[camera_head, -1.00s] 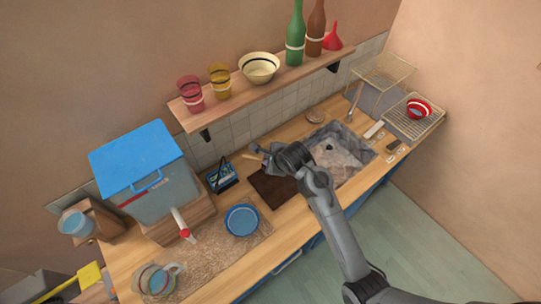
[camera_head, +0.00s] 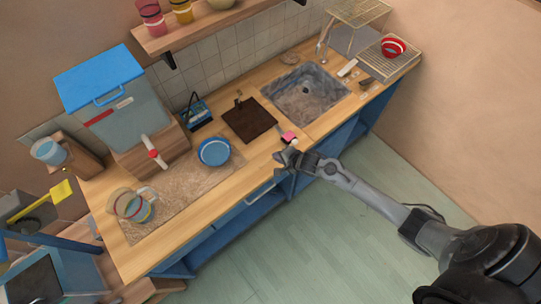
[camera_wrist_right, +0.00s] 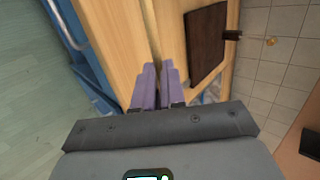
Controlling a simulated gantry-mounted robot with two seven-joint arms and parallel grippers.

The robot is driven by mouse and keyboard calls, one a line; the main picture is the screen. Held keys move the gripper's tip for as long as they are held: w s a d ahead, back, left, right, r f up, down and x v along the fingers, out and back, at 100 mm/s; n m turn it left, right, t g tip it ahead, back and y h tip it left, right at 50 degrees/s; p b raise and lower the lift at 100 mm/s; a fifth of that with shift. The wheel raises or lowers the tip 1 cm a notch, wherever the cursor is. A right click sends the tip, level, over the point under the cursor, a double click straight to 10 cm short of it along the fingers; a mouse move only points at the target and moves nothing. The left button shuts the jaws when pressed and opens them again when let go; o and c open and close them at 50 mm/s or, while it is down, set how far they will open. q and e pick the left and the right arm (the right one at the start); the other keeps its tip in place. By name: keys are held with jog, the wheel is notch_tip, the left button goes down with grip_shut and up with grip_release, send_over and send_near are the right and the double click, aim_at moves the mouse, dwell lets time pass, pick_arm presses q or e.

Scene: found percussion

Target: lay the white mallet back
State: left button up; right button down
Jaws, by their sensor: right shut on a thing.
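My right gripper (camera_head: 287,146) is above the front edge of the wooden counter, to the right of the dark brown board. A small pink and white patch (camera_head: 289,136) shows at its tips; I cannot tell whether it is part of the white mallet. In the right wrist view the lavender fingers (camera_wrist_right: 158,85) are close together. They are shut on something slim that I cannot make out. I cannot surely pick out the white mallet in either view. My left gripper is not in view.
The dark brown board (camera_head: 249,121) lies left of the stone sink (camera_head: 306,95). A blue bowl (camera_head: 214,152), a blue-lidded dispenser (camera_head: 130,112) and a glass jug (camera_head: 128,205) stand further left. A wire rack (camera_head: 403,61) holds a red bowl (camera_head: 393,46). Bare counter lies along the front.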

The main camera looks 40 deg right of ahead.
jog(key=shift+w, duration=0.1)
dwell(0.5)
jog(key=shift+r+p, duration=0.1)
jog(key=shift+p, duration=0.5)
notch_tip(320, 180, down, 4)
jog(key=b, duration=0.2)
jog(key=shift+f+b, duration=0.25)
jog(key=shift+b, duration=0.15)
jog(key=shift+f+b, duration=0.55)
jog(key=shift+f, duration=0.5)
jog(key=shift+f, duration=0.2)
